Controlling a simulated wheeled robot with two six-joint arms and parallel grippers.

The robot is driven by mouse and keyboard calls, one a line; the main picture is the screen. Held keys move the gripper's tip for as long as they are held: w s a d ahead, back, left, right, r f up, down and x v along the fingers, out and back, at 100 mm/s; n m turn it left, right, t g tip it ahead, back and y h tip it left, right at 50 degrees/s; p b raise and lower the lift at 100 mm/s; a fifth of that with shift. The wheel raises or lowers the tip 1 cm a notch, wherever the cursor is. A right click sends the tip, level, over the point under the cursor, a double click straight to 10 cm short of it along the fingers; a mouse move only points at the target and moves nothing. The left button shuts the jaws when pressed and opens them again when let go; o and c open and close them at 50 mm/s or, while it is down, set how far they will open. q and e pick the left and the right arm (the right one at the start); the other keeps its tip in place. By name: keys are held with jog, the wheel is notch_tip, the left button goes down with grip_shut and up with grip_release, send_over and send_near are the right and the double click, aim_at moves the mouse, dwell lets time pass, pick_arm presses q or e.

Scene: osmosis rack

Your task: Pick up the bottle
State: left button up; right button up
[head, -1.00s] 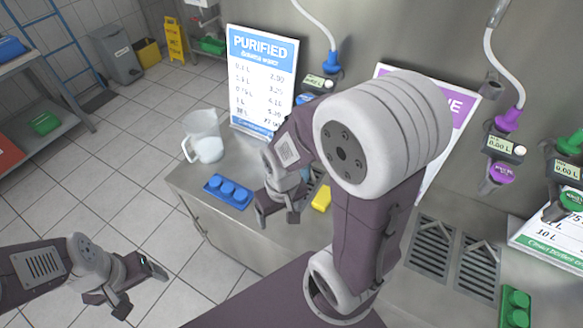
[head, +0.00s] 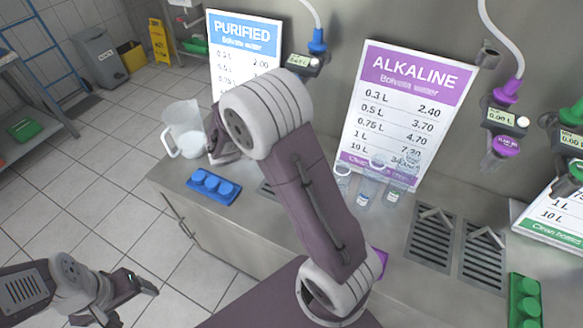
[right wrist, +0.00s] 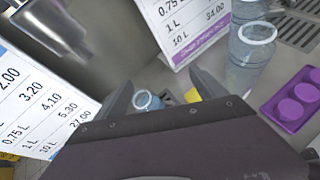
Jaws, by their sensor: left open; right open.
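Several clear bottles stand in front of the alkaline sign, including one (head: 365,190) in the head view. In the right wrist view, larger clear bottles (right wrist: 250,52) stand at the upper right. A smaller clear bottle (right wrist: 148,101) with a round open mouth shows between the fingers of my right gripper (right wrist: 160,92), partly hidden by the gripper body. The fingers are open and hold nothing. In the head view my right arm hides most of its gripper. My left gripper (head: 135,299) is open and empty above the floor at lower left, away from the bottles.
A clear pitcher (head: 182,130) and a blue cap tray (head: 213,186) are on the counter's left. The purified sign (head: 243,50) and alkaline sign (head: 405,105) stand behind. A purple cap tray (right wrist: 296,98) and yellow object (right wrist: 192,95) lie near the right gripper.

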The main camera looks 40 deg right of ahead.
jog(key=w+a+f+n+t+h+b, duration=0.15)
jog(key=w+f+n+b, duration=0.35)
jog(key=f, duration=0.5)
jog(key=shift+m+t+y, duration=0.25)
jog(key=shift+m, duration=0.35)
jog(key=p+x, duration=0.1)
jog(key=x, duration=0.3)
jog(key=p+x, duration=0.1)
jog(key=x, duration=0.3)
jog(key=shift+w+r, duration=0.1)
jog(key=shift+w, duration=0.1)
jog(key=shift+w+d, duration=0.15)
jog(key=shift+d, duration=0.1)
jog(key=shift+a, duration=0.1)
jog(key=c, duration=0.4)
grip_shut()
pick_arm(q)
notch_tip(320, 180, down, 6)
jog(key=shift+w+r, duration=0.1)
jog(key=shift+r, duration=0.05)
